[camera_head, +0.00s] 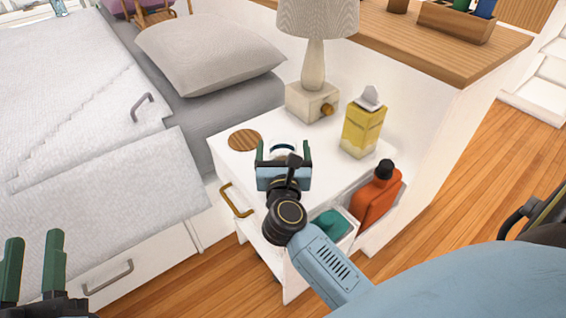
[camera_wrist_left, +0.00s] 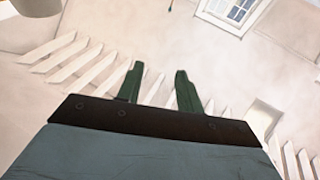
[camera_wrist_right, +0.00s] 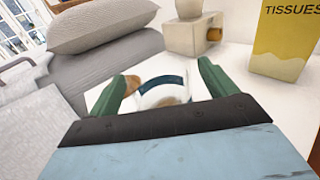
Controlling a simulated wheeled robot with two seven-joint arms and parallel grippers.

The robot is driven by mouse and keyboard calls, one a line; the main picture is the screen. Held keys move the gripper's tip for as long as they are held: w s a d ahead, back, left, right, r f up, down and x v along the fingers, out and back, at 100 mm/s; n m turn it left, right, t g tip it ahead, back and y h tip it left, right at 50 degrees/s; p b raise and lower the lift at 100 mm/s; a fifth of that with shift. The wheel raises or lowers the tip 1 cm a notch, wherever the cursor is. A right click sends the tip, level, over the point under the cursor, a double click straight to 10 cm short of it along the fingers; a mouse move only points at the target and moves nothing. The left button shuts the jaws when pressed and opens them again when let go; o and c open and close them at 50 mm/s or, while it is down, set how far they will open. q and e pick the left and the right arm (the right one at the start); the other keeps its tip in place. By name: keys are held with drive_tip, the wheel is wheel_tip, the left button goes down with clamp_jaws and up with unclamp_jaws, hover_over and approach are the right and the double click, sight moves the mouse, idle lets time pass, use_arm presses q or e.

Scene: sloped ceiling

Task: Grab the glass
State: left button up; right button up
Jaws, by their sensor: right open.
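The glass (camera_head: 283,147), whitish with a dark blue band, stands on the white nightstand (camera_head: 233,166), largely hidden behind my right gripper. In the right wrist view the glass (camera_wrist_right: 163,81) shows between the two green fingers of my right gripper (camera_wrist_right: 162,78). In the head view my right gripper (camera_head: 283,154) is open, its fingers on either side of the glass; I cannot tell whether they touch it. My left gripper (camera_head: 33,262) is open and empty at the lower left, beside the bed; its parted fingers (camera_wrist_left: 160,75) also show in the left wrist view.
A round wooden coaster (camera_head: 245,140) lies left of the glass. A lamp (camera_head: 313,90) stands behind it and a yellow tissue box (camera_head: 362,128) to its right. An orange bottle (camera_head: 378,195) stands lower right. The bed (camera_head: 90,150) fills the left.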

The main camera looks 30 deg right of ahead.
drive_tip(key=shift+x, duration=0.95)
drive_tip(key=c, duration=1)
use_arm(q)
drive_tip(key=shift+s+d+r+t, duration=0.1)
drive_tip(key=shift+s+r+t, duration=0.1)
drive_tip(key=shift+r+t, duration=0.25)
drive_tip(key=shift+s+r+t, duration=0.15)
drive_tip(key=shift+r+t, duration=0.1)
drive_tip(key=shift+r, duration=0.3)
use_arm(e)
drive_tip(key=shift+c, duration=0.8)
use_arm(q)
drive_tip(key=shift+f, duration=0.1)
use_arm(e)
drive_tip(key=shift+r, duration=0.1)
